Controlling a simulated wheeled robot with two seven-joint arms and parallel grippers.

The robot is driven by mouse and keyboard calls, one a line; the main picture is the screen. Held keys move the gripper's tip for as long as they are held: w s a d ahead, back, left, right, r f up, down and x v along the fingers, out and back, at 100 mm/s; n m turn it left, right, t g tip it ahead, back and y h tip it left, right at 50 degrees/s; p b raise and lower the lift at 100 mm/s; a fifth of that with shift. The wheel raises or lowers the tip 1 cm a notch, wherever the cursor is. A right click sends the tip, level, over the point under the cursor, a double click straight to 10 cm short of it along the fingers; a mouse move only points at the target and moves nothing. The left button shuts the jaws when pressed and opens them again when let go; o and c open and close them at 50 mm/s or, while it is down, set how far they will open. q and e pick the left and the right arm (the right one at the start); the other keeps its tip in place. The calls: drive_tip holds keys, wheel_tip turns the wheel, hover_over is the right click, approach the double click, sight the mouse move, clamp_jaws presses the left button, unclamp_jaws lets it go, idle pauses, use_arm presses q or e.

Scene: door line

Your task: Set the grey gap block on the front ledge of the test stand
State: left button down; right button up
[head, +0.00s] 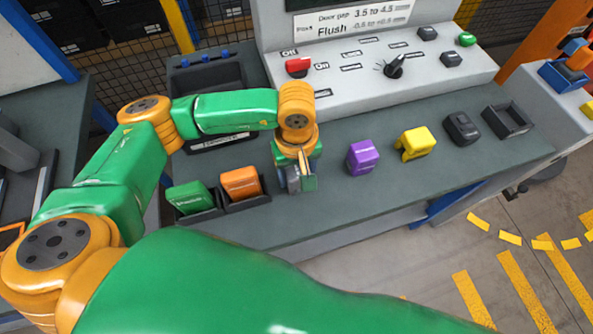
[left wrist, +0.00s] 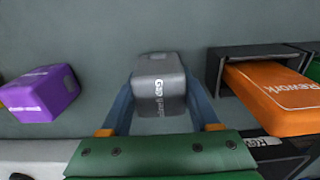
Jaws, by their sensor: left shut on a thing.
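My left gripper (head: 297,181) is shut on the grey gap block (head: 292,179), with its fingers pointing down over the dark ledge (head: 370,199) of the test stand. In the left wrist view the grey gap block (left wrist: 160,85) sits between the two blue-grey fingers (left wrist: 160,118), with white lettering on its face. I cannot tell whether the block touches the ledge. In the head view the gripper partly hides it. My right gripper is not in view.
Left of the gripper, green (head: 191,197) and orange (head: 240,184) blocks sit in black holders. To the right stand purple (head: 362,156), yellow (head: 415,143) and black (head: 461,128) blocks and an empty black tray (head: 507,122). Behind is the control panel (head: 360,80).

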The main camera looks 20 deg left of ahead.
use_arm(q)
drive_tip(key=shift+c, duration=0.6)
unclamp_jaws()
